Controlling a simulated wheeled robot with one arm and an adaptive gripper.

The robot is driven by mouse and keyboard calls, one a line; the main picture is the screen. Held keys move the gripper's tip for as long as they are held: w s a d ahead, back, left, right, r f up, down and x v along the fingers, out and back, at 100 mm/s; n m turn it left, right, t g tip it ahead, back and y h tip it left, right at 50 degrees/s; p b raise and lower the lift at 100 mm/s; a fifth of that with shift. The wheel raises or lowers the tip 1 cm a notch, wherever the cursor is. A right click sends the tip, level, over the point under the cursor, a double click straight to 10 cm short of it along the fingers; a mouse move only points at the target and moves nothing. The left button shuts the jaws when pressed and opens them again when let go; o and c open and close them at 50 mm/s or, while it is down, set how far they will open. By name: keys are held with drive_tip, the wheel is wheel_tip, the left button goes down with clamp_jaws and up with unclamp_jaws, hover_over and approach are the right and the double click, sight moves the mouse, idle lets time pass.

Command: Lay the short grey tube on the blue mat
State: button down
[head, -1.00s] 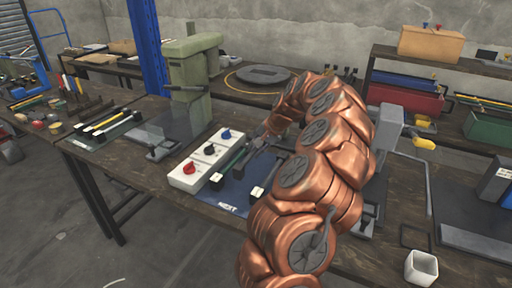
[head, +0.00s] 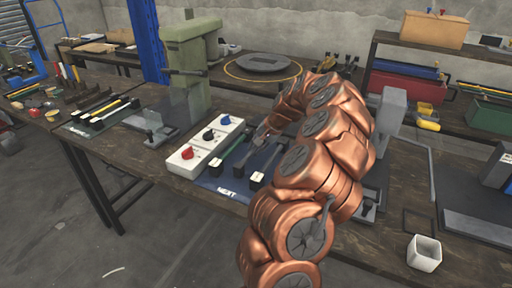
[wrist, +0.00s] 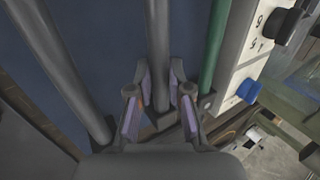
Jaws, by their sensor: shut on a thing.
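The short grey tube (wrist: 158,48) is between the fingers of my gripper (wrist: 160,103) in the wrist view. The gripper is shut on it close to one end. The blue mat (wrist: 115,25) lies beneath the tube; I cannot tell whether they touch. In the head view my gripper (head: 261,134) is over the far part of the mat (head: 212,187), partly hidden by my arm. The held tube lies between a green tube (wrist: 213,48) and another grey tube (wrist: 62,72), apart from both and roughly parallel to them.
A white box with red, black and blue knobs (head: 205,145) stands along the mat's left side. A green press (head: 190,70) stands behind it. A grey press (head: 390,120) and a white square cup (head: 424,252) are at the right. My arm covers the mat's right side.

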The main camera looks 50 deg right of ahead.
drive_tip(key=c, duration=1)
unclamp_jaws()
drive_tip(key=v, duration=1.2)
